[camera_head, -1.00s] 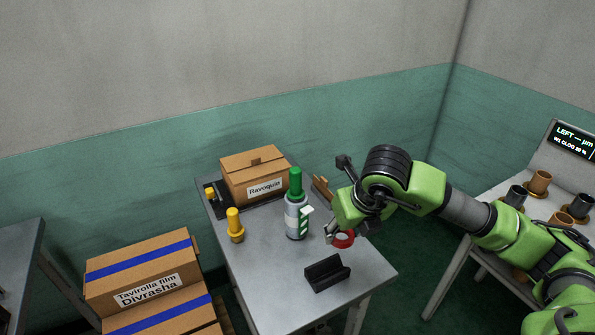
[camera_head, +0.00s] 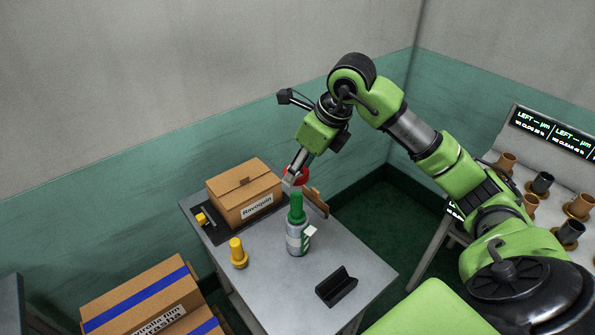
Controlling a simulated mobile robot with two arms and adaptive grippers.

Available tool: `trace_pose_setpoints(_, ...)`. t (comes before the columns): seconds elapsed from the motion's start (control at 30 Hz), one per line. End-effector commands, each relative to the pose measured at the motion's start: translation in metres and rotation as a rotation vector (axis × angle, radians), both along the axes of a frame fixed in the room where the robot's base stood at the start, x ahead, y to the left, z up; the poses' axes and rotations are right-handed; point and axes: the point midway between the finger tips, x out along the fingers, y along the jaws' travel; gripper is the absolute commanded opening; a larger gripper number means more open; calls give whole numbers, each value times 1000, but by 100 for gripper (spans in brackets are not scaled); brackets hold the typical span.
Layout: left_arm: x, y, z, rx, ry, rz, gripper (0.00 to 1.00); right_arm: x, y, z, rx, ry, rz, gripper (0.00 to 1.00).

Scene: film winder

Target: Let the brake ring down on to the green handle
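The red brake ring (camera_head: 302,178) is held at the tip of my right gripper (camera_head: 295,175), whose fingers are closed on the ring's edge. The ring is in the air, in the picture just above the green handle (camera_head: 296,206). The handle stands upright on top of a grey bottle-like device (camera_head: 294,238) with a green and white label, on the small grey table (camera_head: 265,285). I cannot tell the exact gap between ring and handle, or whether the ring is centred over it. My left gripper is not in view.
A yellow peg (camera_head: 237,252) stands left of the device. The Ravoquin carton (camera_head: 240,190) sits on a black mat behind it. A black cradle (camera_head: 337,286) lies front right. Another table at right holds brown and black cups (camera_head: 542,183). Large cartons (camera_head: 150,300) stand lower left.

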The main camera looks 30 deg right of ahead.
Motion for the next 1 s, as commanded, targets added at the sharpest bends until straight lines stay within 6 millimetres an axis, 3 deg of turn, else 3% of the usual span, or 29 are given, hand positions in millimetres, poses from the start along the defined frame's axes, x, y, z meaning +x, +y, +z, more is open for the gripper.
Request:
trace_pose_setpoints(0.1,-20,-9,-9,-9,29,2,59,0,0,-10,1,1,-1,26)
trace_pose_setpoints(0.2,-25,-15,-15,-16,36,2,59,0,1,-18,1,1,-1,26)
trace_pose_setpoints(0.37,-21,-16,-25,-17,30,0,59,0,1,-33,1,2,-1,26)
trace_pose_setpoints(0.63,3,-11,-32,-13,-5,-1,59,0,0,-46,1,0,-2,26)
trace_pose_setpoints(1.0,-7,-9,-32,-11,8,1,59,0,0,-46,0,0,-2,26)
